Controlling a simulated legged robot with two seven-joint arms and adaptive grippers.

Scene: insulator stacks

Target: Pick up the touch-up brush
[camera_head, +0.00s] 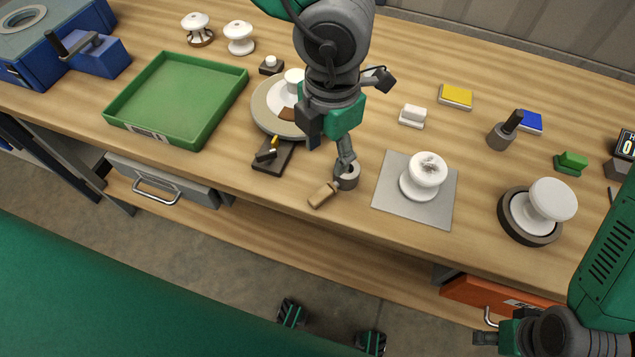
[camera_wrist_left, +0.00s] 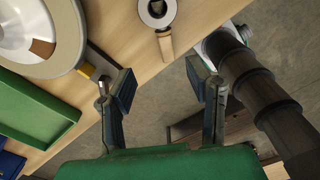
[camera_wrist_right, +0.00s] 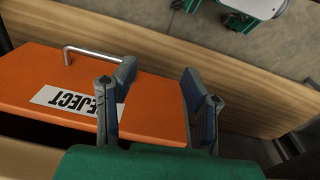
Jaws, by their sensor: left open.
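A short piece with a wooden handle (camera_head: 323,195), likely the touch-up brush, lies at the bench's front edge against a grey ring-shaped pot (camera_head: 348,177). The handle (camera_wrist_left: 165,45) and the round pot (camera_wrist_left: 144,14) also show at the top of the left wrist view; I cannot tell how they join. My left gripper (camera_head: 332,147) is over the bench just behind the pot. In the left wrist view its fingers (camera_wrist_left: 165,85) are apart with nothing between them. My right gripper (camera_head: 486,338) is low at the right, its fingers (camera_wrist_right: 156,92) apart and empty before the orange drawer.
A dark stand (camera_head: 272,158) with a black and yellow piece and a round plate (camera_head: 263,108) stand left of the gripper. A green tray (camera_head: 175,92) is further left. A white insulator (camera_head: 425,172) stands on a grey mat (camera_head: 393,190). The orange drawer (camera_wrist_right: 50,75) is labelled "REJECT".

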